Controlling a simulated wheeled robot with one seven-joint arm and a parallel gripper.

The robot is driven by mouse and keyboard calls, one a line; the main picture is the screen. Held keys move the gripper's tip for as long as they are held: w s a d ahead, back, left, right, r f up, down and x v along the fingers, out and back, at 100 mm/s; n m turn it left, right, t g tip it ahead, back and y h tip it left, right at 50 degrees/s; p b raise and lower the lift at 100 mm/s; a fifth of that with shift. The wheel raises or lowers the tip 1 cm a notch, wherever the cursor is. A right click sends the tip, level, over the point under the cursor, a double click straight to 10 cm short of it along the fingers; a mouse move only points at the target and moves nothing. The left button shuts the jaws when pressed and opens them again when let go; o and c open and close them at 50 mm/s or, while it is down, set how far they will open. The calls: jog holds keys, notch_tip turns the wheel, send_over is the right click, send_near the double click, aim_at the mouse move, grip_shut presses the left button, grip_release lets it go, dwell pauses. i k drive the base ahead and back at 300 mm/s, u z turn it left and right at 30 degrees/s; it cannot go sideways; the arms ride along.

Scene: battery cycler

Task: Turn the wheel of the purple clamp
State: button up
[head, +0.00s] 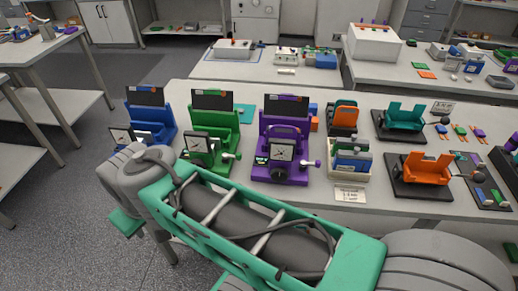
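The purple clamp (299,139) stands upright at the middle of the front bench, between the green clamp and a small rack. A square dial (281,151) is on its front. A dark round knob, which looks like the wheel (278,174), sits below the dial at the clamp's front foot. A short handle with a pale purple end (313,163) sticks out at its right side. My arm crosses the foreground below the clamp, apart from it in the picture.
The green clamp (222,124) and blue clamp (161,119) stand to the left. To the right are a pale rack (347,167) holding flat blocks, an orange fixture (421,173) and a teal fixture (403,119). Some bare bench top shows before the rack.

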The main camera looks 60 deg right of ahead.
aim_at(280, 175)
jog(key=i, duration=0.65)
jog(key=z, duration=2.55)
jog(key=k, duration=1.5)
jog(key=z, duration=0.1)
jog(key=i, duration=0.55)
jog(key=z, duration=0.05)
